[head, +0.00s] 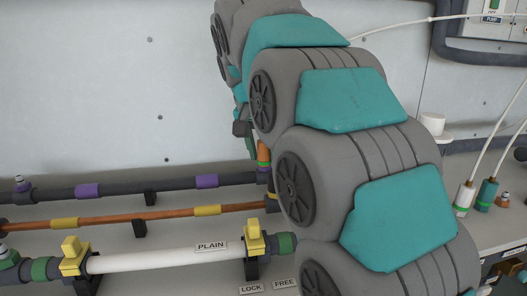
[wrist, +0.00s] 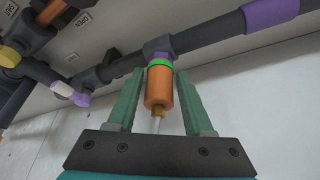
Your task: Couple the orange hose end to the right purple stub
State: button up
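The orange hose end (wrist: 158,88) is a cylinder with a bright green ring and a thin pale hose at its back. In the head view the orange hose end (head: 263,150) stands upright by the dark pipe's right part, partly hidden by my arm, and my gripper is mostly hidden.
The dark pipe (head: 140,188) has purple bands, with a copper pipe (head: 130,218) and a white pipe (head: 160,259) with yellow handles nearer. Black brackets hold them. White (head: 464,197) and teal (head: 488,193) hose ends stand at right. A pale wall is behind.

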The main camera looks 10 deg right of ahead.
aim_at(262, 143)
jog(key=o, duration=0.4)
jog(key=shift+c, duration=0.2)
jog(key=shift+r, duration=0.1)
jog(key=v, duration=0.7)
jog(key=shift+a+r, duration=0.1)
jog(key=shift+r, duration=0.1)
jog(key=shift+s+r, duration=0.1)
jog(key=shift+s, duration=0.05)
jog(key=shift+s, duration=0.1)
